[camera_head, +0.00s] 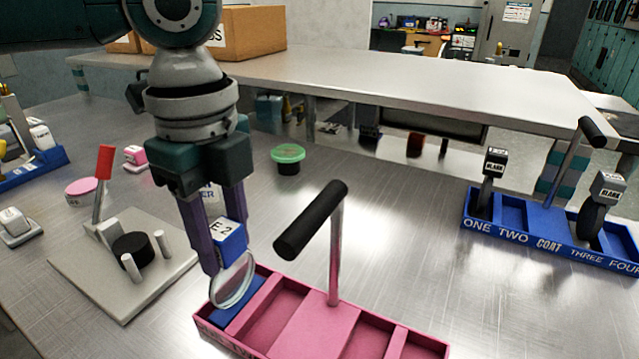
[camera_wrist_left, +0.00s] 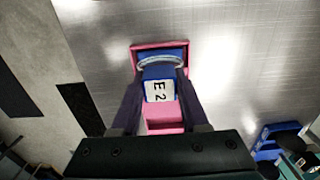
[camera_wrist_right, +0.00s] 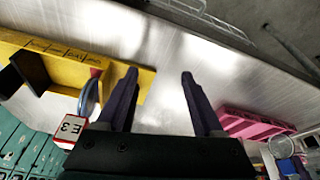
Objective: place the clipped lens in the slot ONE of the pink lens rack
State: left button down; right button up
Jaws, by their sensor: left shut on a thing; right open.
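My left gripper (camera_head: 212,235) is shut on a blue clip labelled E 2 (camera_head: 229,240). The clip holds a round clear lens (camera_head: 233,281), which hangs below it, roughly upright. The lens is over the left end compartment of the pink rack (camera_head: 372,322); I cannot tell whether its lower edge is inside. That compartment shows a blue floor; the rack's slot labels are not readable. In the left wrist view the clip (camera_wrist_left: 160,91) and lens (camera_wrist_left: 160,63) are at the rack's end (camera_wrist_left: 160,47). My right gripper (camera_wrist_right: 158,80) is open and empty, away from the pink rack (camera_wrist_right: 255,125).
The pink rack's black handle (camera_head: 312,220) rises just right of my left gripper. A grey fixture with a red lever (camera_head: 104,165) stands left. A blue rack (camera_head: 545,245) is at right, a green-lidded jar (camera_head: 288,157) behind. A yellow rack (camera_wrist_right: 60,68) and red E3 clip (camera_wrist_right: 69,130) are by my right gripper.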

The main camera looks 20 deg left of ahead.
pick_arm(q)
jog(key=shift+c, duration=2.1)
grip_release()
jog(key=shift+f, duration=0.1)
notch_tip(320, 180, up, 12)
jog(key=shift+r+p, duration=0.2)
jog(key=shift+p, duration=0.2)
